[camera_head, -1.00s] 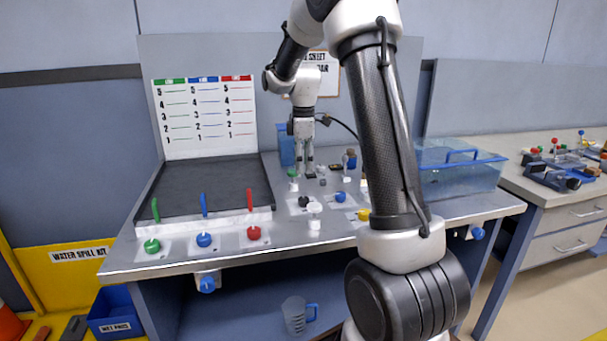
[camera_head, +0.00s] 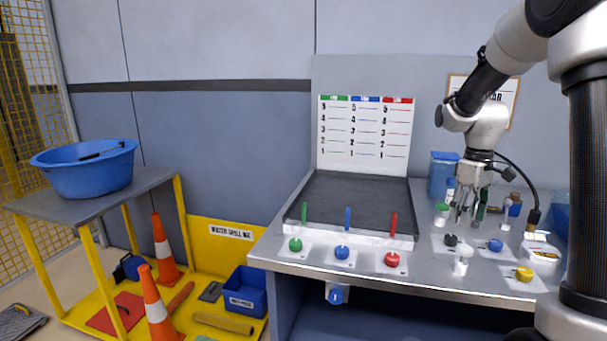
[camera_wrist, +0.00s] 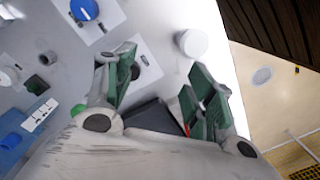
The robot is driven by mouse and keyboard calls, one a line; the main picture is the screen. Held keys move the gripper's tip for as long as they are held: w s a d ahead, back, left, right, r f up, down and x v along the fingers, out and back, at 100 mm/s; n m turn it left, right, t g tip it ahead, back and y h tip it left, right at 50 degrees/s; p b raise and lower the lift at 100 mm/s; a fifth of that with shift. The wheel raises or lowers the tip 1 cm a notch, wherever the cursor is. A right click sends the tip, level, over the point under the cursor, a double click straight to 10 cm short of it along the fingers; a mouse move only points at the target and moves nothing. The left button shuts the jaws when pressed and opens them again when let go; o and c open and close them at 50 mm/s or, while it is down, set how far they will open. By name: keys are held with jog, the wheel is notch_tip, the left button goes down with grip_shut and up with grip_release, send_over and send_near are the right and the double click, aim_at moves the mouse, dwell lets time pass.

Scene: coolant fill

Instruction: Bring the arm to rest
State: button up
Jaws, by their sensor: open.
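My gripper (camera_head: 468,208) hangs pointing down over the right part of the grey workbench (camera_head: 350,283), among the coloured knobs and small fittings. Its two green-padded fingers stand apart in the wrist view (camera_wrist: 163,82), and nothing shows between them but the bench area below. My arm is bent, with its upper link crossing the right edge of the head view. A white round cap (camera_wrist: 191,43) lies beyond the fingers in the wrist view, and a blue knob (camera_wrist: 84,9) is at its upper left.
A dark tray (camera_head: 350,205) with green, blue and red levers stands left of my gripper, below a level chart (camera_head: 365,137). A blue canister (camera_head: 443,175) is behind the gripper. Left are a blue tub (camera_head: 84,170) on a stand, orange cones (camera_head: 163,250) and a spill-kit bin (camera_head: 245,290).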

jog(key=s+a+r+m+t, duration=0.1)
jog(key=s+a+r+m, duration=0.1)
jog(key=s, duration=0.6)
jog(key=s+a+r+m+t, duration=0.1)
jog(key=s+r, duration=0.3)
jog(key=s, duration=0.4)
jog(key=s+a+r+m+t, duration=0.2)
jog(key=s+a+r+t, duration=0.1)
jog(key=s, duration=0.5)
jog(key=shift+s+r+m, duration=0.3)
jog(key=shift+s+r, duration=0.1)
jog(key=shift+r, duration=0.15)
jog(key=shift+a, duration=0.1)
